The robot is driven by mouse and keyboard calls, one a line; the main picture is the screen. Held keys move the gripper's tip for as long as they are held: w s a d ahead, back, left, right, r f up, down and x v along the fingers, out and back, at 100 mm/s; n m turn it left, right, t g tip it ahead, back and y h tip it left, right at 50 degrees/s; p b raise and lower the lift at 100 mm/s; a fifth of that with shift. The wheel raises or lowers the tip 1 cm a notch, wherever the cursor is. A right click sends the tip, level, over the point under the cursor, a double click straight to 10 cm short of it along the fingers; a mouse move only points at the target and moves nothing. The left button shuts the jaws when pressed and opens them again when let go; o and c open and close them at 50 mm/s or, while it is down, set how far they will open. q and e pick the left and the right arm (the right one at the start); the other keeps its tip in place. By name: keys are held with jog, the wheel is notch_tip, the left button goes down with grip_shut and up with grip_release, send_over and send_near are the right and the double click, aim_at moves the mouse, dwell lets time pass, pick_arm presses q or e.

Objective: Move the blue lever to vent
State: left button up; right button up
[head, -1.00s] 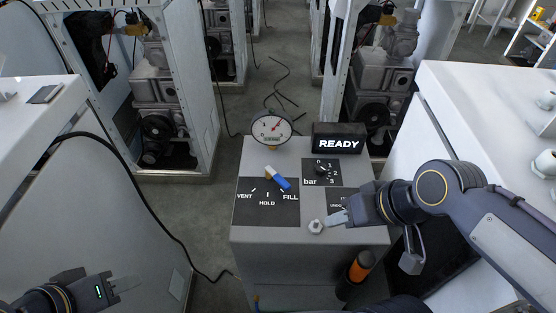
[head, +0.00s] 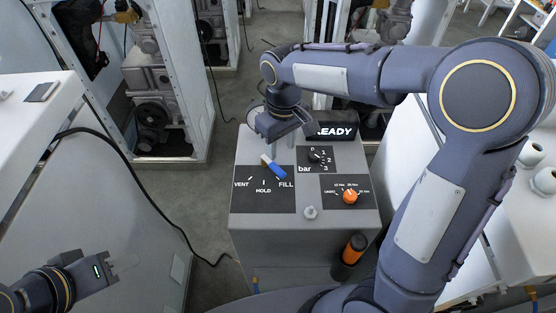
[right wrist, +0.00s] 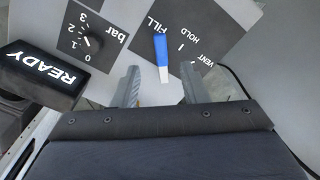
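The blue lever (head: 277,172) is on a dark plate (head: 250,202) marked VENT, HOLD and FILL. Its blue end points at FILL, and its other end is pale. The lever also shows in the right wrist view (right wrist: 162,52). My right gripper (head: 279,150) is over the back of the console, just behind the lever. In the right wrist view its two fingers (right wrist: 160,69) are apart, with the pale end of the lever between them in the picture; I cannot tell the height gap. My left gripper (head: 122,264) is at lower left, away from the console; its fingers are unclear.
The grey console (head: 285,235) also carries a READY sign (head: 340,131), a bar dial (head: 316,156), an orange knob (head: 350,197) and a hex knob (head: 310,212). My right arm hides the gauge. White cabinets stand at both sides; a black cable (head: 150,200) runs at left.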

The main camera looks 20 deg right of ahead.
aim_at(278, 169)
jog(key=shift+w+a+f, duration=0.25)
jog(key=shift+f, duration=0.25)
notch_tip(278, 169, down, 7)
jog(key=shift+f, duration=0.15)
grip_shut()
